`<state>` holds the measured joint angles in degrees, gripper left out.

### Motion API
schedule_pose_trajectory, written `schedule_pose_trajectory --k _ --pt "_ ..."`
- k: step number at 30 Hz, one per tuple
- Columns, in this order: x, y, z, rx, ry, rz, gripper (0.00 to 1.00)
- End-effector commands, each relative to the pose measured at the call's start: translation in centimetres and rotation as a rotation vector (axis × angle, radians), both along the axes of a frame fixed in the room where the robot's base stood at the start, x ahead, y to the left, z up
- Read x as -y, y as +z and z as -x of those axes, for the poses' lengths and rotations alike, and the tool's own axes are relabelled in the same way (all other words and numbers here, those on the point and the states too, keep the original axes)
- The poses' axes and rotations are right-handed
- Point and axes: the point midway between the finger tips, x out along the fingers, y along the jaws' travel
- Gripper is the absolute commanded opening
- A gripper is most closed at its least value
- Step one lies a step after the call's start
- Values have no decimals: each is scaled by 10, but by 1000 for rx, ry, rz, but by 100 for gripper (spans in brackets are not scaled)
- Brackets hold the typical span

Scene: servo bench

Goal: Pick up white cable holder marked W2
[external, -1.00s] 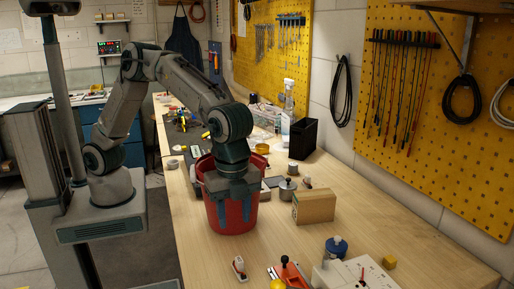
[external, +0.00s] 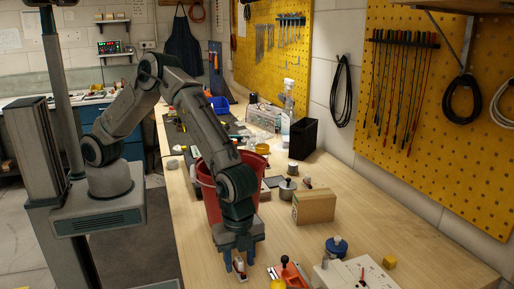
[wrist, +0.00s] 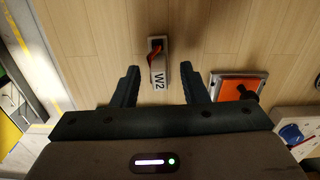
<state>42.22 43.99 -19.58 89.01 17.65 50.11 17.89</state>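The white cable holder marked W2 (wrist: 158,78) lies on the wooden bench, with an orange-red part at its far end. Its black label faces up. My gripper (wrist: 160,76) is open, with one finger on each side of the holder's near part and a visible gap on both sides. In the external view my gripper (external: 239,264) points down over the holder (external: 240,277), which shows only partly below and between the fingers. Whether the fingertips are at the holder's height is hard to tell.
An orange block with a black knob (wrist: 238,86) lies just right of my right finger. A white box with a blue knob (wrist: 293,133) is farther right. The red bucket (external: 210,200) stands behind my gripper, and a cardboard box (external: 314,207) stands to its right.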

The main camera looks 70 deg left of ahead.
Motion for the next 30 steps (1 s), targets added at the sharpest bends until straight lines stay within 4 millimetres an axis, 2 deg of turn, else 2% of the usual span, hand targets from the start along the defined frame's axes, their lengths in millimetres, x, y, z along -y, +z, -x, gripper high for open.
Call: schedule_pose_trajectory --k 3,10,14,15,25,30 --pt "0 -8 1 -1 0 -1 40" --pt "0 -10 0 0 0 1 40" --pt "0 -9 0 0 0 1 4" --pt "0 -9 0 0 0 1 0" --pt "0 -8 0 1 0 1 0" --pt "1 1 -1 3 0 4 0"
